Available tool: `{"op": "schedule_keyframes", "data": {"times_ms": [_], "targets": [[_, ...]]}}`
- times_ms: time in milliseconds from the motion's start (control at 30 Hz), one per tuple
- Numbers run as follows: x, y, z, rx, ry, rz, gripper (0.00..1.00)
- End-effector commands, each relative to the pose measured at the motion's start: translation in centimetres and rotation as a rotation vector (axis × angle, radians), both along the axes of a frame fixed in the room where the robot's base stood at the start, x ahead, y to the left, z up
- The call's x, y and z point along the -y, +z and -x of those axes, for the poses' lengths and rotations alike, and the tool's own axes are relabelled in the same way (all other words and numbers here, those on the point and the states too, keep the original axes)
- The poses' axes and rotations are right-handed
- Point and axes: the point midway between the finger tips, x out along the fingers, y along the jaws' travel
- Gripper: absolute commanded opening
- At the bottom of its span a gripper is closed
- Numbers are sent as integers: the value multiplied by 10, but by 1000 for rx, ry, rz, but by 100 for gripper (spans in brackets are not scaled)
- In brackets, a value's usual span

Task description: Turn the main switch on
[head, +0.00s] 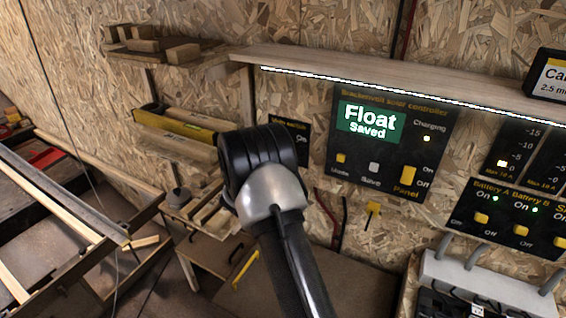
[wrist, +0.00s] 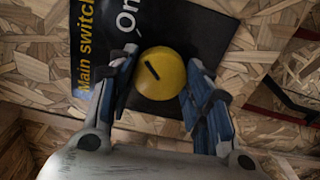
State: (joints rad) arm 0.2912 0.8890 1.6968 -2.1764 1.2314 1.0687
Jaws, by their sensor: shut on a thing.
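The main switch is a round yellow knob (wrist: 161,84) with a short black mark, on a black panel (wrist: 200,30) lettered "Main switch" and "On". In the wrist view the panel appears turned on its side and the mark slants toward the upper left. My gripper (wrist: 160,77) has its two blue-padded fingers on either side of the knob and is shut on it. In the head view only part of the switch panel (head: 291,130) shows; my arm hides the knob and the fingers.
A solar controller (head: 385,145) reading "Float Saved" is right of the switch, under a lit shelf (head: 400,75). Battery switches (head: 505,220) are farther right. Small shelves with wood pieces and a yellow level (head: 175,120) are on the left. A yellow key-like part (head: 373,209) is below the controller.

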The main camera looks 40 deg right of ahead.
Motion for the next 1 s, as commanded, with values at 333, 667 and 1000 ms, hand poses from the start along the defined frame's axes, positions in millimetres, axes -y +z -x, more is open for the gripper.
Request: {"op": "schedule_keyframes", "data": {"times_ms": [333,667,1000], "targets": [[0,0,0,62,0,-27,22],[0,1,0,66,0,-27,22],[0,0,0,64,0,-26,65]]}}
